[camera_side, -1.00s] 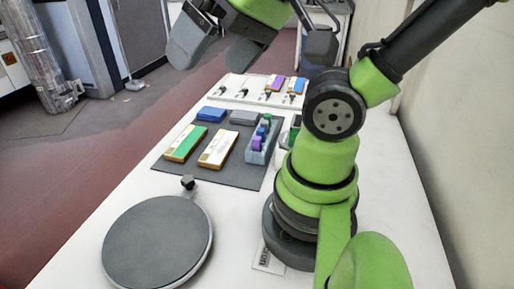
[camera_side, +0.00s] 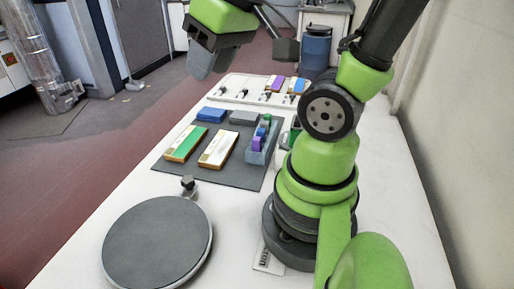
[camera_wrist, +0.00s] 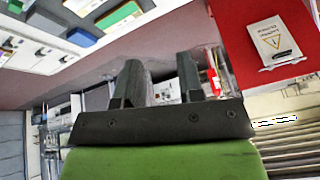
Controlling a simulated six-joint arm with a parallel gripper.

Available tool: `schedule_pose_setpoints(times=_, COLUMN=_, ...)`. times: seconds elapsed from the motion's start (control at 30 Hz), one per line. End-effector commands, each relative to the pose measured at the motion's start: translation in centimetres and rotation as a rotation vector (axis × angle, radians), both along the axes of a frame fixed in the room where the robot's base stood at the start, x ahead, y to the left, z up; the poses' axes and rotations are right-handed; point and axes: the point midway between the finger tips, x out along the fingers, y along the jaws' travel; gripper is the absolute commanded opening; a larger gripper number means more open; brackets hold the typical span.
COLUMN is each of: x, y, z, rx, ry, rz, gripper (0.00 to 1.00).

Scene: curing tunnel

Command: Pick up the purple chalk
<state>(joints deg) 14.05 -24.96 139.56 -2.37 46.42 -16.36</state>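The purple chalk (camera_side: 257,144) appears to be the small purple piece at the near end of a grey-blue holder (camera_side: 255,158) on the right of the dark mat. Blue and green pieces stand behind it in the same holder. My gripper (camera_side: 206,60) is high in the air at the top of the side view, beyond and to the left of the holder, well apart from it. In the wrist view its two fingers (camera_wrist: 160,85) are spread with nothing between them. The purple chalk cannot be made out in the wrist view.
The dark mat (camera_side: 226,178) also carries a green-topped block (camera_side: 186,143), a white-topped block (camera_side: 218,149), a blue block (camera_side: 211,115) and a grey block (camera_side: 243,118). A white tray (camera_side: 232,85) lies behind. A round grey plate (camera_side: 157,244) stands in front.

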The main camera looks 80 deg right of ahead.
Motion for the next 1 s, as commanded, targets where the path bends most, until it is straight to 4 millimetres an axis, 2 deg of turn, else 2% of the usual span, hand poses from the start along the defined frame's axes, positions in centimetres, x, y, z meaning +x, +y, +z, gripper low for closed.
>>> schedule_pose_setpoints(times=0.03, x=0.6, y=-2.0, z=-1.3, rx=-0.033, ry=0.068, rz=-0.002, gripper=0.35)
schedule_pose_setpoints(times=0.17, x=1.1, y=-6.8, z=-4.6, rx=-0.098, ry=0.215, rz=0.058, gripper=0.35)
schedule_pose_setpoints(times=0.3, x=0.0, y=-11.4, z=-8.6, rx=-0.106, ry=0.348, rz=0.142, gripper=0.35)
schedule_pose_setpoints(times=0.4, x=-1.3, y=-13.5, z=-10.9, rx=-0.09, ry=0.41, rz=0.199, gripper=0.35)
schedule_pose_setpoints(times=0.6, x=-2.8, y=-15.3, z=-13.4, rx=-0.064, ry=0.46, rz=0.265, gripper=0.35)
schedule_pose_setpoints(times=0.9, x=-2.9, y=-15.3, z=-17.3, rx=-0.059, ry=0.465, rz=0.274, gripper=0.35)
schedule_pose_setpoints(times=1.0, x=-2.9, y=-15.3, z=-18.0, rx=-0.061, ry=0.463, rz=0.274, gripper=0.35)
